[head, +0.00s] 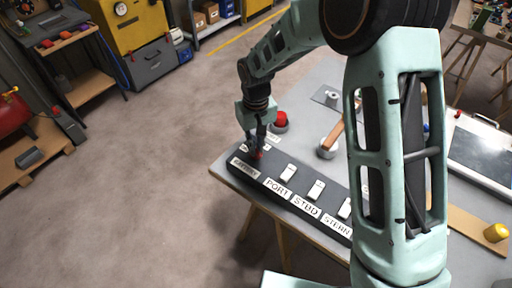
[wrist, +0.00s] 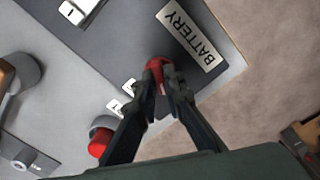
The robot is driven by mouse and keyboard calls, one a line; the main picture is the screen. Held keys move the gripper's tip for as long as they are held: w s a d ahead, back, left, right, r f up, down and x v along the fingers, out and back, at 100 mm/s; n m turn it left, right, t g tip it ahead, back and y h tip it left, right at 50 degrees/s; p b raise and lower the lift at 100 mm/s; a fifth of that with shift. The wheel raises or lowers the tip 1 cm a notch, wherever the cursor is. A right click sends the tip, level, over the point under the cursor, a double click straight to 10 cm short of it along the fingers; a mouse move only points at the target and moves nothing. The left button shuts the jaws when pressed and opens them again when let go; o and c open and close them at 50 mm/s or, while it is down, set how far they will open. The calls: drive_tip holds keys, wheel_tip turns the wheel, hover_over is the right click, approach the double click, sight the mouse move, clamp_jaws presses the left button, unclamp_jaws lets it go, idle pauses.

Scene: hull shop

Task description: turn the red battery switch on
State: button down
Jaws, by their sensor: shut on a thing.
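The red battery switch (wrist: 158,66) is a red knob on the dark panel, beside the BATTERY label (wrist: 190,36) in the wrist view. In the head view the red switch (head: 257,155) is mostly hidden behind my fingers at the panel's left end. My gripper (head: 258,146) points down at it, and in the wrist view my gripper (wrist: 162,80) has its fingertips shut on the knob.
White rocker switches (head: 288,172) labelled PORT, STBD and STERN line the dark panel (head: 262,186). A red button (head: 280,119) on a grey base stands close behind my gripper. A wooden-handled lever (head: 332,136) is further right. Open floor lies left of the table.

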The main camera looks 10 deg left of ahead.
drive_tip(key=n, duration=0.5)
drive_tip(key=shift+n, duration=0.4)
idle(0.4)
drive_tip(key=c, duration=2)
unclamp_jaws()
wheel_tip(320, 180, up, 12)
drive_tip(key=shift+r, duration=0.1)
